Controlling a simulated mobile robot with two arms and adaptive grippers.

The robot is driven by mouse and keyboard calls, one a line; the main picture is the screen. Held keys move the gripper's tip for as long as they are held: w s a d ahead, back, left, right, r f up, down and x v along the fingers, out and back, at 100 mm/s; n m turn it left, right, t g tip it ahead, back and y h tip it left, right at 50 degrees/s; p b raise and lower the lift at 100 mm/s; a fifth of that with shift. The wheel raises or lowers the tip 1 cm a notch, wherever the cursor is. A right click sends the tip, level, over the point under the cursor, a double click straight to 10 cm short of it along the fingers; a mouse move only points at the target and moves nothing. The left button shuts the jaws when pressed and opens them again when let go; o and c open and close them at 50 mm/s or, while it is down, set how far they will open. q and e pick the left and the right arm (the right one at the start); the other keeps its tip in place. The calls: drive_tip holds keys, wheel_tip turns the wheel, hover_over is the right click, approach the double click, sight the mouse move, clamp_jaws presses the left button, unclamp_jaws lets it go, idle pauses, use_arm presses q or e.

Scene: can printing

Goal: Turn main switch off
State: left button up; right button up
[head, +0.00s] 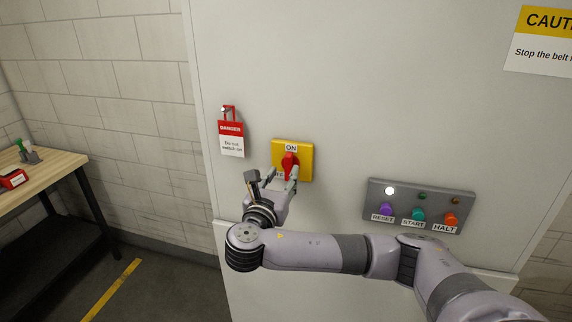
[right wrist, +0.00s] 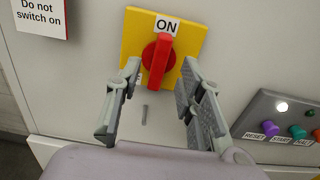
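The main switch is a red rotary handle (head: 290,164) on a yellow plate (head: 306,162) fixed to the light cabinet front. Its handle stands near upright and points to the ON label (head: 291,147). In the right wrist view the red handle (right wrist: 161,62) lies ahead of my right gripper (right wrist: 158,82), between the lines of its two fingers. The fingers are spread apart, with the handle's lower end near the gap between their tips. I cannot tell whether either finger touches it. Any lower label is mostly hidden. My left gripper is not in view.
A red and white danger tag (head: 231,138) hangs left of the switch. A grey button box (head: 421,206) with RESET, START and HALT sits to the right, its white lamp lit. A wooden table (head: 46,170) with a red padlock-like item (head: 13,179) stands at the far left.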

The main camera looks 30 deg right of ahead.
sight(287, 167)
drive_tip(key=shift+p+x, duration=0.45)
drive_tip(key=shift+x, duration=1.5)
drive_tip(key=shift+c, duration=0.4)
clamp_jaws()
